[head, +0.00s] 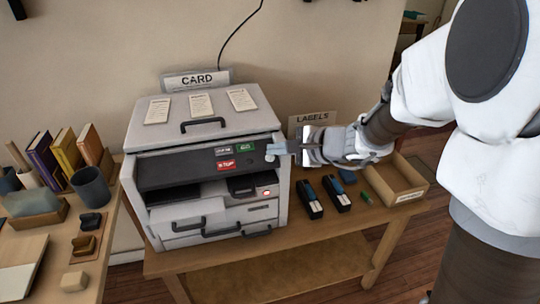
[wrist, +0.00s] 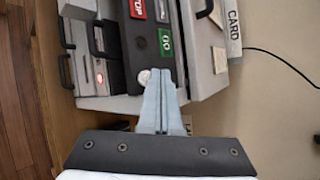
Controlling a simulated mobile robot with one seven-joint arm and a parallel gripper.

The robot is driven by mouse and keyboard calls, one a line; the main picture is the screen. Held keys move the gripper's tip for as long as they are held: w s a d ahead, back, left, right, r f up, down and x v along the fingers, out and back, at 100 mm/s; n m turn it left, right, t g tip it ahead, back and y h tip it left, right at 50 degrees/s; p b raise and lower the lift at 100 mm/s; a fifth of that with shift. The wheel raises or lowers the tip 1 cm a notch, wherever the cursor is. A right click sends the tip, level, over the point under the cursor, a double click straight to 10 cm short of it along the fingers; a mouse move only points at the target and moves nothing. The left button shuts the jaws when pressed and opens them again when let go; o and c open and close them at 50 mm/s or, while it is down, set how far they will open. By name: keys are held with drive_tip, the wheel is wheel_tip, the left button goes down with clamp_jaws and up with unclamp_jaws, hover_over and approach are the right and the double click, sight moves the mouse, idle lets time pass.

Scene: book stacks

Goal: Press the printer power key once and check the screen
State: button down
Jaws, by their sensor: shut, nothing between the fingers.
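The printer (head: 145,143) is a pale grey box with a dark front panel, standing on a wooden table under a "CARD" sign. Its panel bears a green "GO" key (head: 245,146) and a red "STOP" key (head: 226,164). In the wrist view, the green key (wrist: 165,42) and red key (wrist: 137,9) show sideways. A small round pale button (wrist: 144,77) sits beside my fingertips. My gripper (head: 272,151) is shut and empty at the panel's right end; its fingertips (wrist: 160,72) look close to that button, but contact cannot be told. I cannot clearly make out a screen.
A small red-lit spot (head: 267,193) shows low on the printer's front. Right of the printer are two dark devices (head: 309,199), a "LABELS" sign (head: 312,119) and an open box (head: 400,184). A left table holds books (head: 67,151) and a dark cup (head: 91,187).

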drive_tip(key=shift+s+d+r+p, duration=0.1)
drive_tip(key=shift+s+r+p, duration=0.2)
drive_tip(key=shift+r+p, duration=0.45)
drive_tip(key=shift+s+d+r+p, duration=0.1)
drive_tip(key=shift+s+r+p, duration=0.2)
drive_tip(key=shift+r, duration=0.8)
drive_tip(key=shift+s+d+r+p, duration=0.1)
drive_tip(key=shift+s+r+p, duration=0.2)
drive_tip(key=shift+r+p, duration=0.45)
drive_tip(key=shift+a+r, duration=0.1)
drive_tip(key=shift+r, duration=0.2)
drive_tip(key=s+d+r+n+g+h+p, duration=0.1)
drive_tip(key=s+r+n+g+p, duration=0.1)
drive_tip(key=s+r+n, duration=0.35)
drive_tip(key=s+r+n+g+h+p, duration=0.1)
drive_tip(key=s+r+n+p, duration=0.15)
drive_tip(key=s, duration=0.55)
drive_tip(key=s+d+r+n+h+p, duration=0.2)
drive_tip(key=s+d+n+h, duration=0.4)
drive_tip(key=s+d, duration=0.4)
drive_tip(key=shift+d+r+t+h+p, duration=0.45)
drive_tip(key=shift+d+r, duration=0.2)
drive_tip(key=shift+d, duration=0.35)
